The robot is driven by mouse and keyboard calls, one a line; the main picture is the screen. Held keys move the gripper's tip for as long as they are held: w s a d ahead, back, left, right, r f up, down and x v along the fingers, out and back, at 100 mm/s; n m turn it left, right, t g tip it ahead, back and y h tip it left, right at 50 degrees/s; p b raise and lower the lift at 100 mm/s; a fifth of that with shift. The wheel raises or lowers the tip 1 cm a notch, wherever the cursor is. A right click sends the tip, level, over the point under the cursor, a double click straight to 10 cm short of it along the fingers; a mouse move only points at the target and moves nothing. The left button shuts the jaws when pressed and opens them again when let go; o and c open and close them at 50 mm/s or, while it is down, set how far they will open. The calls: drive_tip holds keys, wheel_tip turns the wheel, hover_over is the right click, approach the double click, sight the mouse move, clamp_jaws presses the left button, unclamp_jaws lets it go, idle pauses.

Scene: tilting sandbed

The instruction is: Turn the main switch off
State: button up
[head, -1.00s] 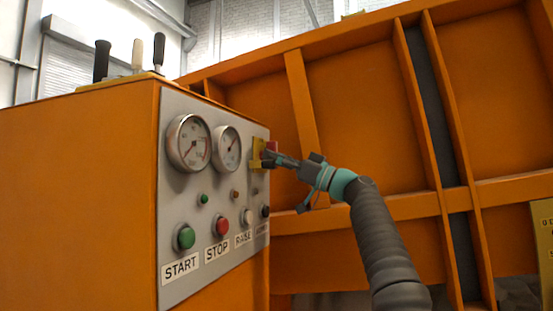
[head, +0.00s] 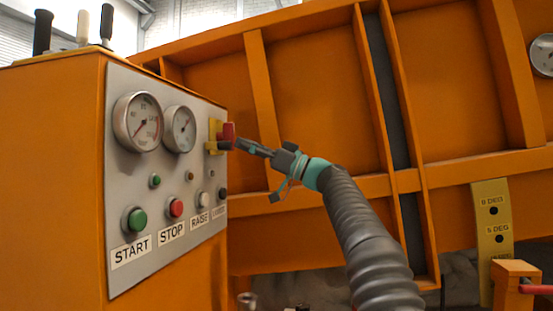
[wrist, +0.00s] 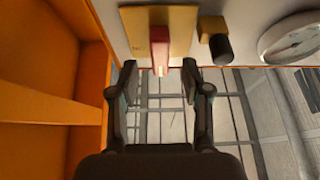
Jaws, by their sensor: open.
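The main switch is a red handle (head: 228,131) on a yellow plate (head: 212,138), at the far right end of the grey control panel in the head view. In the wrist view the red handle (wrist: 160,48) points towards me from its yellow plate (wrist: 184,30), at the top middle. My gripper (head: 238,146) is just right of and below the handle in the head view. In the wrist view my open gripper (wrist: 160,72) has one finger on each side of the handle's line. The fingertips end near its free end; I cannot tell whether they touch it.
The panel (head: 150,185) also has two gauges, a green START button (head: 134,219) and a red STOP button (head: 176,208). A black knob (wrist: 216,46) sits close beside the switch plate. The orange ribbed bed wall (head: 310,90) rises behind my arm.

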drive_tip(key=v, duration=0.7)
drive_tip(key=shift+d+f, duration=0.2)
drive_tip(key=shift+d, duration=0.15)
